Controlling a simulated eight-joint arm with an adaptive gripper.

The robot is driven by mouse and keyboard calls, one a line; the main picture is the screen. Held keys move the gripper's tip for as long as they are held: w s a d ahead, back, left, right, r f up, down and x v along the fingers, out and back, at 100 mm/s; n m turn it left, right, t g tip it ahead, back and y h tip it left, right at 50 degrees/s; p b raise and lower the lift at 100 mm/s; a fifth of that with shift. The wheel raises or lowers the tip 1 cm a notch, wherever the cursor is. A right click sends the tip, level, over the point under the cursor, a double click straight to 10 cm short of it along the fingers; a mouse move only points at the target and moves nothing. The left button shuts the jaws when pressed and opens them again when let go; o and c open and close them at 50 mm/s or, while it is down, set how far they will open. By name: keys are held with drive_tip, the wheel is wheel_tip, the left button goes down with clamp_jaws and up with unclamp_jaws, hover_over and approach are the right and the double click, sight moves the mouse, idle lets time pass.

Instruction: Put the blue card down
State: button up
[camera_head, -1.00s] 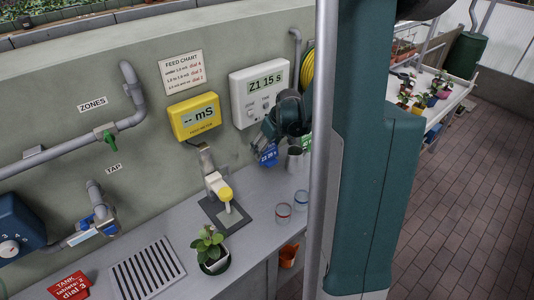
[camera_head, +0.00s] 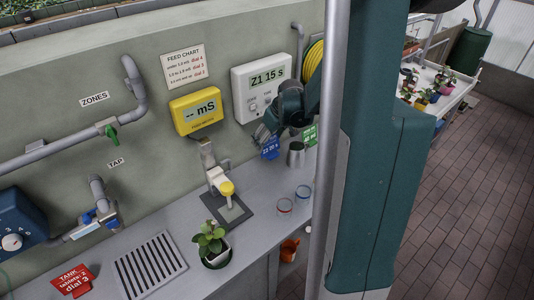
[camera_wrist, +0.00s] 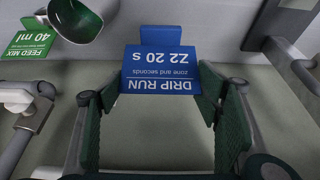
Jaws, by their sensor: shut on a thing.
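The blue card (camera_head: 270,150) is near the wall end of the bench, beside a metal cup. In the wrist view the blue card (camera_wrist: 160,72) appears upside down and reads "DRIP RUN, Z2 20 s". My gripper (camera_head: 265,139) is shut on the card; in the wrist view a green finger pad lies at each side of it. I cannot tell whether the card's lower edge touches the bench (camera_head: 262,190).
A metal cup (camera_head: 296,156) and a green card (camera_head: 309,134) stand right of the blue card. A red card (camera_head: 73,281) lies front left.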

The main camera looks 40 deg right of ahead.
drive_tip(key=s+a, duration=0.7)
drive_tip(key=a, duration=0.4)
drive_tip(key=shift+s+r, duration=0.15)
drive_tip(key=shift+s, duration=0.2)
drive_tip(key=shift+f+b, duration=0.35)
drive_tip(key=shift+f, duration=2.6)
drive_tip(key=shift+f, duration=0.1)
drive_tip(key=shift+f, duration=2)
drive_tip(key=shift+f+b, duration=0.2)
drive_tip(key=shift+b, duration=0.25)
drive_tip(key=o, duration=0.9)
drive_tip(key=shift+c, duration=0.2)
